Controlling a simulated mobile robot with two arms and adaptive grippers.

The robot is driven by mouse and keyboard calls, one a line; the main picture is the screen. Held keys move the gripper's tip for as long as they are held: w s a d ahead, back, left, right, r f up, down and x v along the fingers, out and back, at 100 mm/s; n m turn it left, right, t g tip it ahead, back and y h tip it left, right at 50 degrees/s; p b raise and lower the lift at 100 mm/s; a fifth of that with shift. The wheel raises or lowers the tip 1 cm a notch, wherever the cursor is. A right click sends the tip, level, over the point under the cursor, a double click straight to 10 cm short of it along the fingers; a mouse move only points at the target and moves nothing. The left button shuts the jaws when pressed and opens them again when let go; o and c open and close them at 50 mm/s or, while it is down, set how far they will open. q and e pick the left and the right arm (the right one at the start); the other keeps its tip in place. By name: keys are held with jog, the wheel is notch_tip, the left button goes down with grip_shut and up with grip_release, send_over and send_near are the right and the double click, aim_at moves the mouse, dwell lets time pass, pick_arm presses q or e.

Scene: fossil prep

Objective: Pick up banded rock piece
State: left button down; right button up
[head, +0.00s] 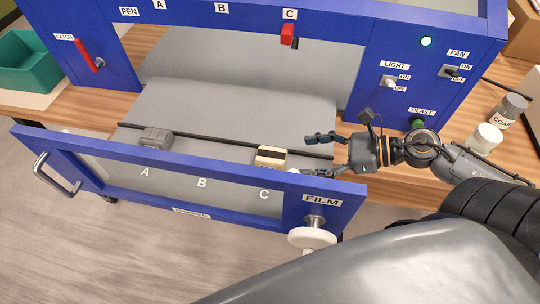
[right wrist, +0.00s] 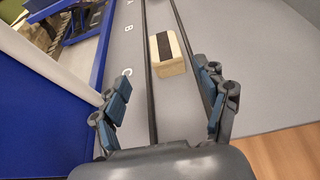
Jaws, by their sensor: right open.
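The banded rock piece (head: 271,157) is a beige block with a dark band across it. It sits on the grey tray floor of the blue cabinet near the letter C, just behind the open front door. In the right wrist view the banded rock piece (right wrist: 171,67) lies ahead of the fingertips, between their lines. My right gripper (head: 311,155) is open and empty, a little to the right of the block and apart from it. The right wrist view shows both spread fingers (right wrist: 162,85). My left gripper is not in view.
A grey block (head: 156,138) sits near letter A. The blue door frame (head: 105,148), with a white FILM knob (head: 312,237), stands in front. A dark rail (head: 220,141) runs along the tray. Jars (head: 485,138) stand on the right and a green bin (head: 30,62) on the left.

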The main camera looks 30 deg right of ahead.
aim_at(281, 156)
jog(key=x, duration=0.2)
jog(key=shift+w+f, duration=0.15)
jog(key=shift+w, duration=0.2)
jog(key=shift+w+a+f, duration=0.15)
jog(key=shift+w+a, duration=0.05)
jog(key=shift+a, duration=0.2)
jog(key=shift+w+a+f+p, duration=0.1)
jog(key=shift+w+a+p, duration=0.1)
jog(key=shift+p, duration=0.1)
jog(key=p+x, duration=0.1)
jog(key=x, duration=0.2)
jog(key=shift+w+f+p, duration=0.1)
jog(key=shift+w+p, duration=0.25)
jog(key=shift+w, duration=0.05)
jog(key=shift+w+a+f, duration=0.2)
jog(key=shift+a+f, duration=0.15)
jog(key=shift+a, duration=0.15)
jog(key=shift+c, duration=0.4)
jog(key=c, duration=1.4)
